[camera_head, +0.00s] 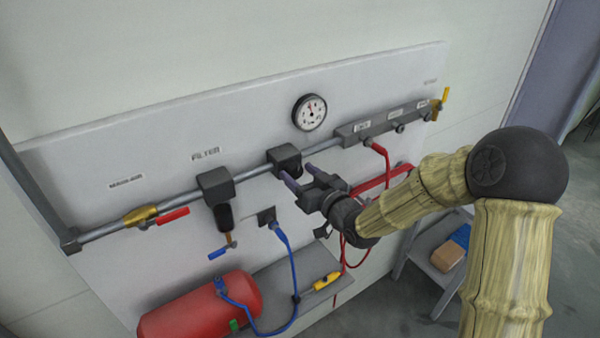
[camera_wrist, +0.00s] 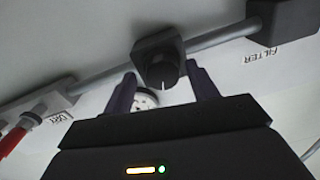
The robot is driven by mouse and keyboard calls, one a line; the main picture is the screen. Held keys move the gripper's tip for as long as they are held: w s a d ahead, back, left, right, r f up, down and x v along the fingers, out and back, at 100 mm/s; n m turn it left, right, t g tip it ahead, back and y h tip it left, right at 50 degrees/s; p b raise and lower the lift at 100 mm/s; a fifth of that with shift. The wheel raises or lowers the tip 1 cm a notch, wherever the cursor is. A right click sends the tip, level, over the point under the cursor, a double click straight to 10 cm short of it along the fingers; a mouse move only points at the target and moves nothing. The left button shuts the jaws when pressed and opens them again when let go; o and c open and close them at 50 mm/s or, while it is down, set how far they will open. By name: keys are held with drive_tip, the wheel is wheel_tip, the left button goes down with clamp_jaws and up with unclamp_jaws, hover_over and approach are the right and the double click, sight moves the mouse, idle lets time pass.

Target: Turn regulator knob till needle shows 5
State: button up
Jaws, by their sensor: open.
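The regulator is a dark block (camera_head: 285,157) on the grey pipe, in the middle of the wall panel. Its round black knob (camera_wrist: 161,70) with a white mark line faces me in the wrist view. The round white gauge (camera_head: 309,112) is above and right of the regulator; its needle points roughly upward, but the numbers are too small to read. My gripper (camera_head: 298,176) is open in front of the regulator. In the wrist view its two dark fingers (camera_wrist: 163,82) stand either side of the knob, apparently not touching it.
The filter block (camera_head: 215,184) sits left on the same pipe, with a blue-handled drain below. A manifold (camera_head: 385,126) with a red hose is to the right. A yellow and red valve (camera_head: 155,215) is far left. A red tank (camera_head: 200,305) and blue hose (camera_head: 293,275) are below.

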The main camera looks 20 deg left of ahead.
drive_tip(key=shift+s, duration=0.15)
drive_tip(key=shift+c, duration=0.9)
drive_tip(key=c, duration=0.8)
drive_tip(key=shift+b, duration=0.45)
drive_tip(key=shift+m, duration=0.5)
drive_tip(key=shift+r, duration=0.1)
drive_tip(key=o, duration=1)
drive_tip(key=shift+a, duration=0.1)
drive_tip(key=shift+d, duration=0.2)
